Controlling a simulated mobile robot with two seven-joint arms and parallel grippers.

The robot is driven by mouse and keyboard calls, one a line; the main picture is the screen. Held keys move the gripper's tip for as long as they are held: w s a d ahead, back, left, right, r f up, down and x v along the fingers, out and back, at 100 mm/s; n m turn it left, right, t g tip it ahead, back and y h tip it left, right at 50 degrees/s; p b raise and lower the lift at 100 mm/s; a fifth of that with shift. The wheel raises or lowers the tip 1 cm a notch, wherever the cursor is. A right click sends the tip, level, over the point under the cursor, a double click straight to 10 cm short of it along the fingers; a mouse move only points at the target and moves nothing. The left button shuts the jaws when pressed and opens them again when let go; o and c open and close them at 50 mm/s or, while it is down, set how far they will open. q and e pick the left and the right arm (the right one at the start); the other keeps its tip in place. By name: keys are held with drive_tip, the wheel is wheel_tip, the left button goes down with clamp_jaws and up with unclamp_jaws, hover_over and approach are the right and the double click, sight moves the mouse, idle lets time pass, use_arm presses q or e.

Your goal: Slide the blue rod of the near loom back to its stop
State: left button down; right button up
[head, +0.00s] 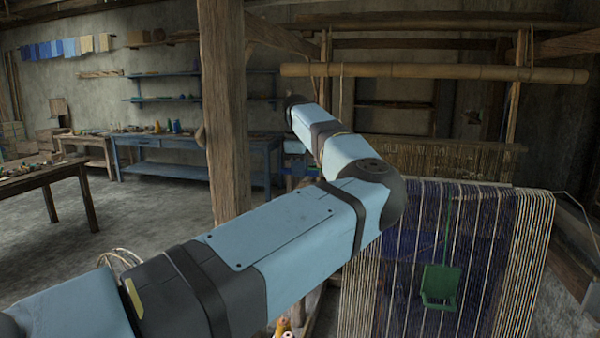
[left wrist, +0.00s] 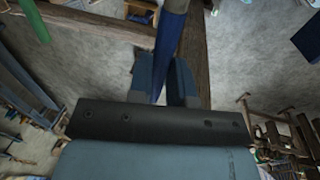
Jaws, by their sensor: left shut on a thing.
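The blue rod (left wrist: 168,45) runs down from the top of the left wrist view into the jaws of my left gripper (left wrist: 163,75). The two dark fingers stand on either side of the rod and are shut on it. In the head view my left arm reaches across the middle and hides most of the rod and the grip. The near loom, with its striped blue and white warp (head: 490,250), stands at the right of the head view. The stop cannot be made out. My right gripper is not in view.
A wooden post (head: 222,110) rises left of the arm. A bamboo beam (head: 430,72) crosses above the loom. A green bracket (head: 440,287) shows in front of the warp.

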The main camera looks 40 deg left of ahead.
use_arm(q)
drive_tip(key=shift+f, duration=0.15)
drive_tip(key=c, duration=1.1)
unclamp_jaws()
drive_tip(key=shift+s, duration=0.15)
drive_tip(key=shift+c, duration=0.2)
drive_tip(key=shift+o, duration=0.4)
drive_tip(key=shift+d+r, duration=0.1)
drive_tip(key=shift+r, duration=0.1)
drive_tip(key=shift+r, duration=0.25)
wheel_tip(320, 180, up, 13)
drive_tip(key=s+d, duration=0.1)
drive_tip(key=s, duration=0.1)
drive_tip(key=shift+s+d+b, duration=0.15)
drive_tip(key=shift+s+b, duration=0.1)
drive_tip(key=shift+b, duration=0.05)
